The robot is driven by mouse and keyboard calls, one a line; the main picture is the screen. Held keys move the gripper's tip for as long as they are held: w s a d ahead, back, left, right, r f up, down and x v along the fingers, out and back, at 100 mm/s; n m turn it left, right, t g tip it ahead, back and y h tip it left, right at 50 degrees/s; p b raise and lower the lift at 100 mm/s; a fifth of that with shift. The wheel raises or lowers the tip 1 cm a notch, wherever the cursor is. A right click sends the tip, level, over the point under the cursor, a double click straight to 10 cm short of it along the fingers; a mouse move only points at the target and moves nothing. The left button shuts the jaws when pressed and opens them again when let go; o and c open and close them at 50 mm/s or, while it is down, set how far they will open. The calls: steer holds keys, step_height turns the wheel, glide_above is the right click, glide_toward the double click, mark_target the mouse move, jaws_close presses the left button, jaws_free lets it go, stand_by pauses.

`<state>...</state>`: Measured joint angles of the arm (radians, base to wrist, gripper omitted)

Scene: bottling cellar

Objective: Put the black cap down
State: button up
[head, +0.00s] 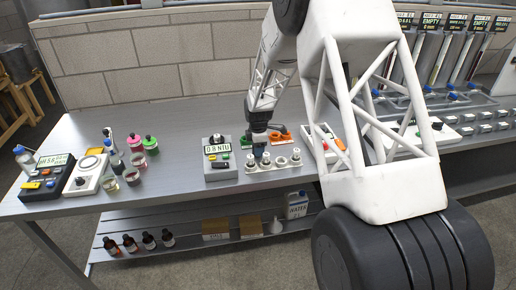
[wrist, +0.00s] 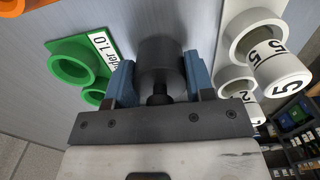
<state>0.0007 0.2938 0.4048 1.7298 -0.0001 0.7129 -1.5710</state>
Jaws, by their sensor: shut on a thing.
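My gripper (wrist: 158,80) has blue fingers shut on the black cap (wrist: 160,55), a dark round piece between them in the wrist view. In the head view my gripper (head: 259,152) is low over the bench, at the white rack (head: 255,168) with several white-topped vials. I cannot tell whether the cap touches the bench. In the wrist view the green holder (wrist: 82,62) with round openings is left of the cap, and a white rack (wrist: 228,75) with a vial marked 5 (wrist: 280,75) is to the right.
A meter reading 0.8 NTU (head: 217,150) stands just left of my gripper. An orange holder (head: 280,136) lies behind it. Several bottles and jars, including a pink-capped jar (head: 134,145), stand farther left. Bare bench (head: 180,165) lies between them and the meter.

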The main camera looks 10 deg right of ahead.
steer(key=shift+f, duration=0.15)
steer(key=o, duration=1)
steer(key=shift+c, duration=0.2)
step_height(320, 180, up, 12)
steer(key=shift+r, duration=0.15)
stand_by(0.7)
